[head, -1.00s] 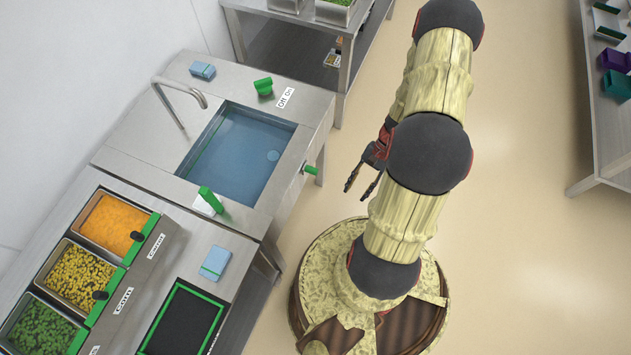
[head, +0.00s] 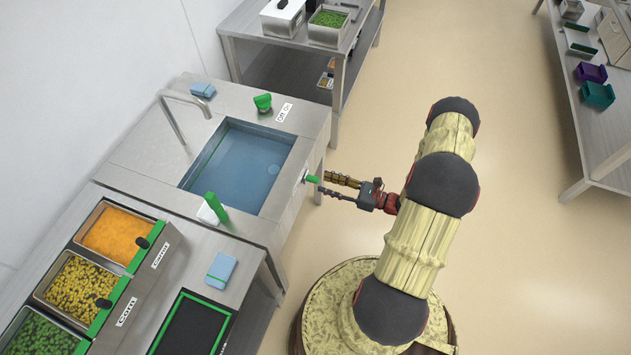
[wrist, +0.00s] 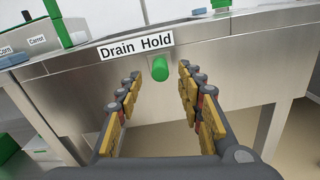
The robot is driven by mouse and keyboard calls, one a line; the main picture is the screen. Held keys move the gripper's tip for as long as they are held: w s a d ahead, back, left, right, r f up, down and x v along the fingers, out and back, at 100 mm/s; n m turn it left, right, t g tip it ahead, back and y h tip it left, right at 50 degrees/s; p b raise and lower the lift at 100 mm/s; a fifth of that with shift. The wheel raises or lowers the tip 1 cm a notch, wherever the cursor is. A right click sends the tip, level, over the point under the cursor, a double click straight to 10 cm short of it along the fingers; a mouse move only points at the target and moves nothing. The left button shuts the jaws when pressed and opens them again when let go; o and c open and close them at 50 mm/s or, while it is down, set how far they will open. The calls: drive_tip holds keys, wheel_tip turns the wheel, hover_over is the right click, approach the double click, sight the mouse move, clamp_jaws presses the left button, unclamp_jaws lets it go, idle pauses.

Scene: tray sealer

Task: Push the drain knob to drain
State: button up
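The green drain knob (head: 313,179) sticks out of the front face of the steel sink unit. In the wrist view the knob (wrist: 159,69) sits just under a white label (wrist: 136,46) reading "Drain" on the left and "Hold" on the right. My gripper (head: 325,184) is open, with its fingers pointing at the sink front around the knob's line. In the wrist view my gripper (wrist: 160,80) has one finger on each side of the knob, with gaps showing on both sides. The sink basin (head: 240,165) holds blue water.
A green tap handle (head: 263,102) by an Off/On label and a green upright piece (head: 216,207) stand on the sink top. Food bins (head: 118,232) are at the left. The floor (head: 520,260) to the right is clear.

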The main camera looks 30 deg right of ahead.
sight(315, 180)
drive_tip(key=shift+b+x, duration=0.45)
drive_tip(key=shift+x, duration=2.15)
drive_tip(key=c, duration=0.3)
clamp_jaws()
